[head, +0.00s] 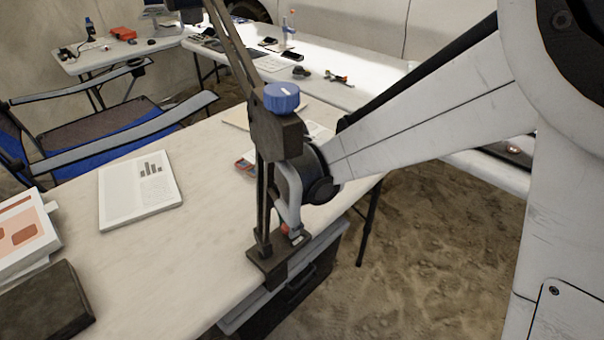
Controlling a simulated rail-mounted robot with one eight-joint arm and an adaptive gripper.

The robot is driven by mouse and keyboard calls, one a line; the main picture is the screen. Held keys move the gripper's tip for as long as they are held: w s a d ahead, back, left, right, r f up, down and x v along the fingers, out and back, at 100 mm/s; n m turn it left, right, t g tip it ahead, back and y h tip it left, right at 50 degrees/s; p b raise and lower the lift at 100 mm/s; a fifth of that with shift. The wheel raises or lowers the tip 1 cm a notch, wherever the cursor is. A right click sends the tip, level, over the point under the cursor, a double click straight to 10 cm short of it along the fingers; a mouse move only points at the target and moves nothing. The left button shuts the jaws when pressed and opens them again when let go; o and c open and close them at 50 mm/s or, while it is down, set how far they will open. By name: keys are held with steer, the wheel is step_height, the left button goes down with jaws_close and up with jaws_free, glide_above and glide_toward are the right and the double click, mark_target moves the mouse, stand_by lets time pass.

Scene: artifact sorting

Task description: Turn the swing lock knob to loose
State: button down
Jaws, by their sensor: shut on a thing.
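A dark metal stand is clamped to the table's edge, with its clamp base (272,258) at the corner. A blue knob (282,97) with a pale mark on top sits on the stand's upper joint, apart from my fingers. A small red knob (284,229) shows low on the stand, just above the base. No label shows which one is the swing lock knob. My gripper (292,234) reaches down beside the post, its fingertips at the red knob and shut on it. The fingers and wrist partly hide the red knob and the post.
A second table with small items is at the back. Sandy floor lies open at right.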

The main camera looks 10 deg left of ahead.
stand_by(0.3)
steer(key=c, duration=1.4)
jaws_free()
step_height(320, 180, up, 12)
steer(key=s+d+r+m+t+p, duration=0.1)
steer(key=s+d+m, duration=0.3)
steer(key=d+m, duration=0.4)
steer(key=s+d+r+m+t+p, duration=0.2)
steer(key=s+d+r+m+t, duration=0.1)
steer(key=d+m, duration=0.6)
steer(key=s+d+r+m+t+p, duration=0.1)
steer(key=s+d+r+m+t, duration=0.2)
steer(key=d+m, duration=0.6)
steer(key=shift+s+d+r, duration=0.1)
steer(key=shift+s+d, duration=0.2)
steer(key=shift+d, duration=0.4)
steer(key=shift+s+d+r, duration=0.1)
steer(key=shift+s+d, duration=0.25)
steer(key=shift+d, duration=0.3)
steer(key=shift+s+d+r, duration=0.1)
steer(key=shift+s+d, duration=0.2)
steer(key=shift+d, duration=0.4)
